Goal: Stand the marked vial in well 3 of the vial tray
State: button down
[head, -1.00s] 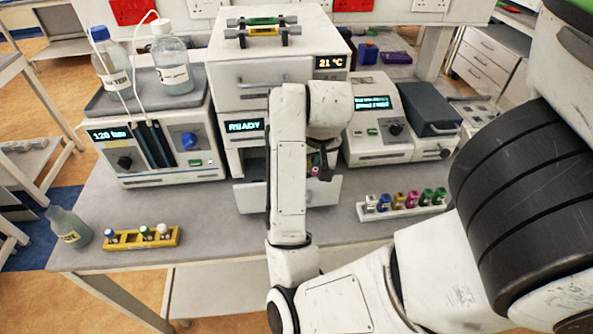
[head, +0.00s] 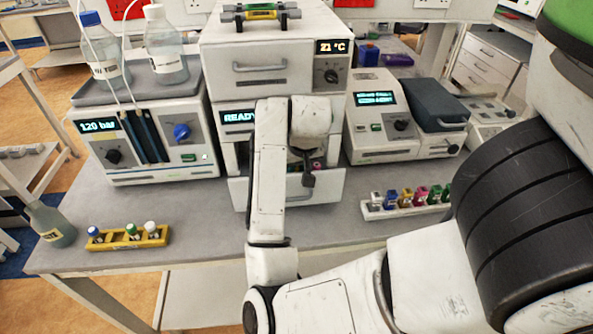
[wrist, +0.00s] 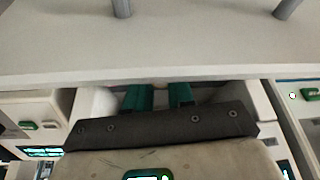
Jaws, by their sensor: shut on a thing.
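A yellow vial tray (head: 155,241) sits at the front left of the bench, holding three vials with blue, green and white caps. A gap lies between the blue-capped vial (head: 94,233) and the green-capped vial (head: 132,231). My gripper's teal fingers (wrist: 159,94) reach past the edge of a white drawer front (wrist: 160,50), which hides their tips. In the head view, my wrist hangs over the drawer (head: 265,188), under the READY display. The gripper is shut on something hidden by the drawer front. I cannot tell which vial is the marked one.
A pump unit (head: 145,140) with two bottles stands behind the yellow tray. A wash bottle (head: 50,225) stands left of it. A white rack (head: 400,212) of several coloured vials and a grey-lidded instrument (head: 400,130) are right of the drawer. Bench between tray and drawer is clear.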

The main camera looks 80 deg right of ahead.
jog(key=shift+f, duration=0.15)
jog(key=c, duration=1)
grip_release()
jog(key=shift+r, duration=0.4)
jog(key=shift+p+v, duration=1.9)
jog(key=shift+v, duration=3.95)
jog(key=shift+s+a, duration=0.1)
